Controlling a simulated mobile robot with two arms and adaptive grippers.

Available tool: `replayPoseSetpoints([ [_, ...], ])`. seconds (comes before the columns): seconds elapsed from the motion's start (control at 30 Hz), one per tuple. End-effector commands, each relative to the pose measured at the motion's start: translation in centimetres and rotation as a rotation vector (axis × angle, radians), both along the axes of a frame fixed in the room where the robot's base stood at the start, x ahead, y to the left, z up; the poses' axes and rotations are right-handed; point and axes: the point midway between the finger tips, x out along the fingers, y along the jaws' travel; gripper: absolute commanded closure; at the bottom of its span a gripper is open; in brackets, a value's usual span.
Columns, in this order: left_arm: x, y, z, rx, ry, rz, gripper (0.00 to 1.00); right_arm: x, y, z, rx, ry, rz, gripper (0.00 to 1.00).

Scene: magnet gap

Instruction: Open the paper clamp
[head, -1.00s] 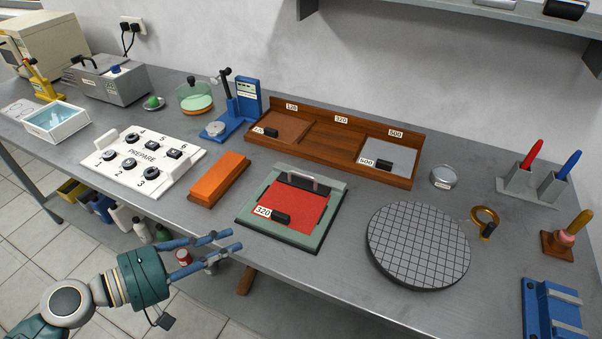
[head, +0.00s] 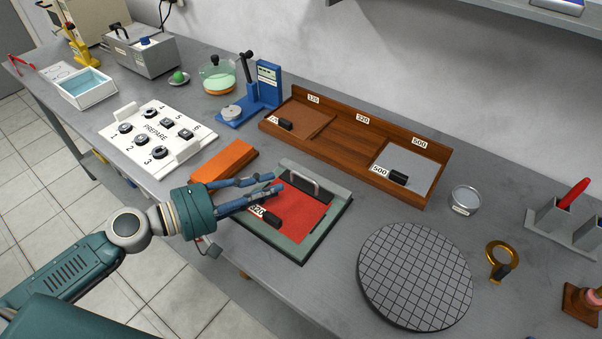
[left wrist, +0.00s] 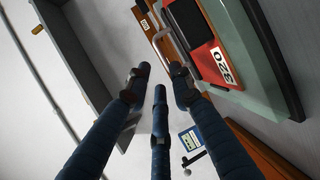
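The paper clamp is a black bar (head: 297,188) with a silver handle (head: 299,181), lying across the far edge of a red sheet marked 320 (head: 305,216). The sheet lies on a green-framed plate (head: 339,212). My left gripper (head: 277,183) is open and empty, its fingers above the plate's left side, with tips just left of the handle in the picture. In the left wrist view the spread fingertips (left wrist: 160,75) appear close to the handle (left wrist: 179,42), with a visible gap. The fingers hide part of the sheet and frame. My right gripper is out of view.
An orange block (head: 226,162) lies just left of the plate. A wooden rack (head: 330,145) with sheets marked 500 and others stands behind it. A round gridded disc (head: 415,275) lies to the right. Bare bench shows between plate and disc.

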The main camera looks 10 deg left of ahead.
Motion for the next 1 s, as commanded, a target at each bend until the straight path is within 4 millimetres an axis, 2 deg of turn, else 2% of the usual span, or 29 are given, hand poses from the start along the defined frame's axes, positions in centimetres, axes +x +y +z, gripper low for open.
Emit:
replayPoseSetpoints([
  [0.17,2.3,-2.2,0.1,0.001,-0.005,-0.001,0.78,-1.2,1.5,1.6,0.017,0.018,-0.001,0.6],
  [0.4,4.8,-4.6,-0.8,0.0,-0.002,0.002,0.78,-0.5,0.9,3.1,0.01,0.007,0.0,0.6],
  [0.6,5.6,-5.6,-1.3,0.001,-0.001,0.0,0.78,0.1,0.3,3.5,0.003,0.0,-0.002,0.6],
  [0.87,5.6,-5.6,-1.4,0.001,-0.001,0.0,0.78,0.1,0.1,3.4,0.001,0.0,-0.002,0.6],
  [1.0,5.6,-5.6,-1.4,0.001,-0.001,0.0,1.0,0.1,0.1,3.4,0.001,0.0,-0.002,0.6],
])
